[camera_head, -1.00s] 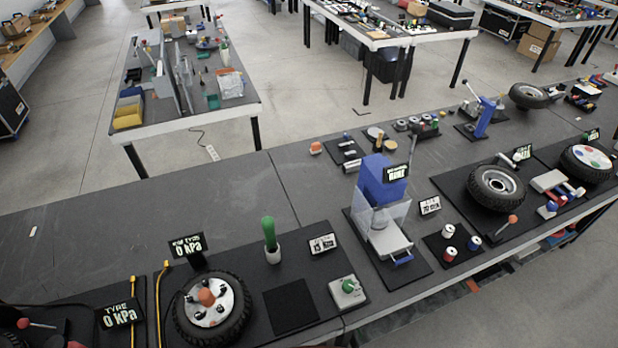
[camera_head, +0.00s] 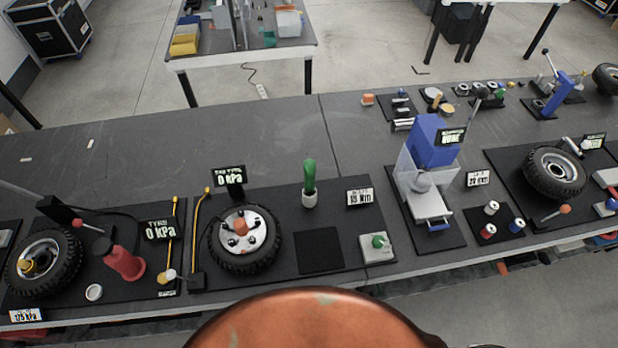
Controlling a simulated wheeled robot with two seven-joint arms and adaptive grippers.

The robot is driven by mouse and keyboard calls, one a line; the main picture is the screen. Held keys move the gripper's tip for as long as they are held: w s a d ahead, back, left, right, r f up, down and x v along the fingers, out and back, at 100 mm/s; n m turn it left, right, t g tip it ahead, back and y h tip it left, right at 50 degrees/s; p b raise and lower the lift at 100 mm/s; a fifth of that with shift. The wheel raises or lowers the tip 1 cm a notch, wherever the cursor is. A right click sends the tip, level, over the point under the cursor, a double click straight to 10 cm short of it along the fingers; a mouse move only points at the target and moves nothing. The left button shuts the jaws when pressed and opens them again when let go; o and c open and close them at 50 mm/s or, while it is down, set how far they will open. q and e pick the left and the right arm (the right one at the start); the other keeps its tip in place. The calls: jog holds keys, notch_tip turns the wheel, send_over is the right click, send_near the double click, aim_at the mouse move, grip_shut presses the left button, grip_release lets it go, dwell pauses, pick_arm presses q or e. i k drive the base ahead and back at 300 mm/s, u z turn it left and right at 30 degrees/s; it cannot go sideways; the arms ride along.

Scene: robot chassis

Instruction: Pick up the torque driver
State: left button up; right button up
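A green-handled tool (camera_head: 309,174), which looks like the torque driver, stands upright in a small white holder (camera_head: 310,199) on a dark mat. A sign (camera_head: 360,197) stands right of it; its number is hard to read but ends in Nm. Left of it a wheel (camera_head: 245,240) lies flat with an orange piece at its hub. A grey box with a green knob (camera_head: 376,246) sits in front and to the right. A black square pad (camera_head: 319,252) lies in front of the tool. Neither gripper is in view.
A blue press (camera_head: 432,140) with a clear guard stands to the right. Another wheel (camera_head: 43,263) and a red funnel-shaped piece (camera_head: 122,262) are at the left. The bench top (camera_head: 250,135) behind the mats is mostly clear.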

aim_at(310, 165)
jog(key=z, duration=0.05)
jog(key=k, duration=1.05)
jog(key=u, duration=0.85)
jog(key=i, duration=0.45)
jog(key=z, duration=0.2)
